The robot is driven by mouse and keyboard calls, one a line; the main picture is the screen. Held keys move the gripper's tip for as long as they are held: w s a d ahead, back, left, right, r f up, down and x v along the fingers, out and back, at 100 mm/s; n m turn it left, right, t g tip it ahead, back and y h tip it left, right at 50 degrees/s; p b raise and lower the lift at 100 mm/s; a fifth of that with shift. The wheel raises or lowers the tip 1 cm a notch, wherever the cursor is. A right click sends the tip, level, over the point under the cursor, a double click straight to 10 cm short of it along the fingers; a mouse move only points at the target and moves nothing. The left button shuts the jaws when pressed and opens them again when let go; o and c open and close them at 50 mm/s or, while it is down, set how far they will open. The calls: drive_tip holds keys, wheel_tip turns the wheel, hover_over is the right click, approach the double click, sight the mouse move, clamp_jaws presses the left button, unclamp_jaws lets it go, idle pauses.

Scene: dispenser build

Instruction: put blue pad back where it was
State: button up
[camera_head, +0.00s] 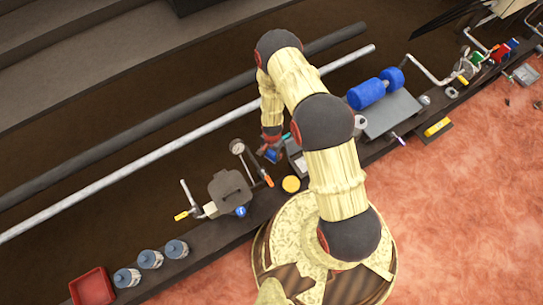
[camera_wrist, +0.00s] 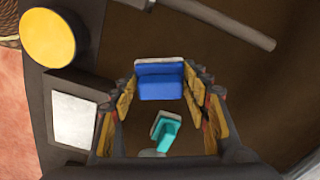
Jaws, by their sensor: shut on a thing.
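The blue pad (camera_wrist: 160,87) has a pale strip along its far edge. In the wrist view it sits between the fingertips of my gripper (camera_wrist: 163,80), which is shut on it. A teal piece with a pale side (camera_wrist: 166,131) lies nearer the palm, between the fingers; I cannot tell whether they touch it. In the head view my gripper (camera_head: 271,146) is low by the bench, with a bit of the blue pad (camera_head: 272,155) showing. The arm hides part of this area.
A dark box with a pale top (camera_wrist: 75,121) and a yellow disc (camera_wrist: 48,35) are on the bench left of my gripper. The narrow bench (camera_head: 215,254) also carries a gauge (camera_head: 237,147), a grey lidded unit (camera_head: 229,190), several jars, a red tray (camera_head: 92,287) and a blue roller (camera_head: 366,94).

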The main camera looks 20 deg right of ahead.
sight(272, 156)
drive_tip(key=shift+w+f, duration=0.3)
drive_tip(key=shift+f, duration=0.2)
wheel_tip(272, 156, down, 3)
drive_tip(key=shift+r+b, duration=0.1)
drive_tip(key=shift+b, duration=0.7)
drive_tip(key=o, duration=1.1)
